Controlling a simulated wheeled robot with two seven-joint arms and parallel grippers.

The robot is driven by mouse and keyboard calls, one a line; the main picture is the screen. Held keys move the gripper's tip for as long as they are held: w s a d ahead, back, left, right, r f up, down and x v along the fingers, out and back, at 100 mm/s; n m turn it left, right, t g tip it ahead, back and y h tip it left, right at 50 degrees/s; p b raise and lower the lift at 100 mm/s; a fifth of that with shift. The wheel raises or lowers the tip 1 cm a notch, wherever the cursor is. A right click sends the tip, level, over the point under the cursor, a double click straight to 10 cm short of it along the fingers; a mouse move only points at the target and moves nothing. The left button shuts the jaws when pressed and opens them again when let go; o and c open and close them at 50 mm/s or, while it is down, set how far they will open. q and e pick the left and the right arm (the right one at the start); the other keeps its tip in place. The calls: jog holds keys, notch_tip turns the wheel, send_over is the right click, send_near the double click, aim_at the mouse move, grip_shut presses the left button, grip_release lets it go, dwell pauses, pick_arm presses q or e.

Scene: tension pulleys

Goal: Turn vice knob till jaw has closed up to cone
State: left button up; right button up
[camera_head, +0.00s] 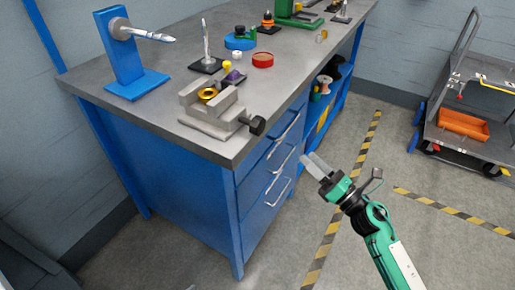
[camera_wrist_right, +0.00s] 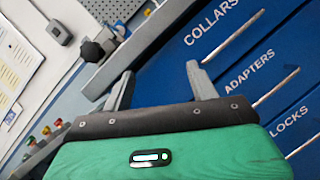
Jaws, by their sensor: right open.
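The grey vice (camera_head: 212,112) stands near the front right edge of the workbench. Its black knob (camera_head: 257,125) sticks out past the bench edge. In the right wrist view the gripper's fingers (camera_wrist_right: 162,85) are spread, with the dark knob (camera_wrist_right: 93,50) beyond the left finger. My left gripper is not in view.
The floor right of the bench is clear up to a trolley (camera_head: 470,140).

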aim_at(262, 128)
jog(key=s+a+r+n+g+y+b, duration=0.3)
jog(key=s+a+r+n+g+y, duration=0.25)
jog(key=n, duration=0.45)
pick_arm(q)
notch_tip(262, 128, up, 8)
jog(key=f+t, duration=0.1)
pick_arm(e)
jog(key=shift+t+h, duration=0.45)
jog(key=shift+t, duration=0.5)
jog(key=p+x, duration=0.1)
jog(key=x, duration=0.2)
jog(key=r+p+x, duration=0.1)
jog(key=p+x, duration=0.1)
jog(key=x, duration=0.2)
jog(key=r+p+x, duration=0.1)
jog(key=x, duration=0.3)
jog(key=shift+s+d+r, duration=0.1)
jog(key=shift+d, duration=0.15)
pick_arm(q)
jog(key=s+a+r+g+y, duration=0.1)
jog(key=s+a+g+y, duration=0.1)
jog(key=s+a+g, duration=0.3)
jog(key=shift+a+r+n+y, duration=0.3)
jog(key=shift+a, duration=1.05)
pick_arm(e)
jog(key=shift+w+a+r, duration=0.15)
jog(key=shift+w+a, duration=0.2)
jog(key=shift+a, duration=0.15)
